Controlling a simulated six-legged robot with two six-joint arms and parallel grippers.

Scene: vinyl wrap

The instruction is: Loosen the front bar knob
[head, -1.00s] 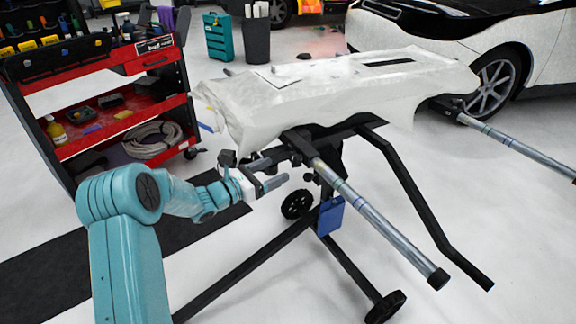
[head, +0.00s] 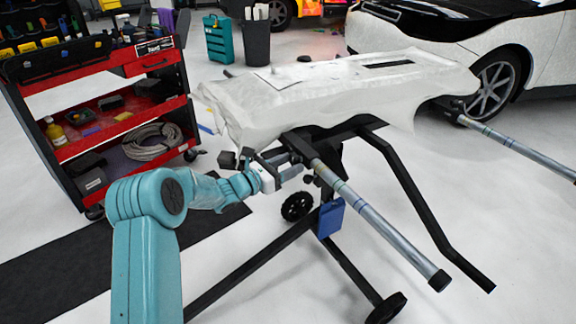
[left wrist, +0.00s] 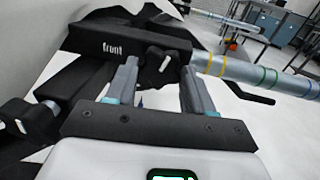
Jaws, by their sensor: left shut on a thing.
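The front bar knob (left wrist: 163,62) is a small black knob with a white mark, on the black clamp block labelled "front" (left wrist: 113,48). My left gripper (head: 290,164) is at the clamp below the near edge of the stand's top. In the left wrist view its two grey fingers stand on either side of the knob, shut on it. The knob is hard to make out in the head view, where the gripper and clamp crowd it. The front bar (head: 375,225) is a silver tube with coloured bands, running from the clamp toward the lower right. My right gripper is not in view.
A white sheet-covered panel (head: 330,95) lies on the black stand (head: 250,268). A second silver bar (head: 520,148) sticks out at the right. A red tool cart (head: 130,145) stands at the left, a white car (head: 450,55) behind.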

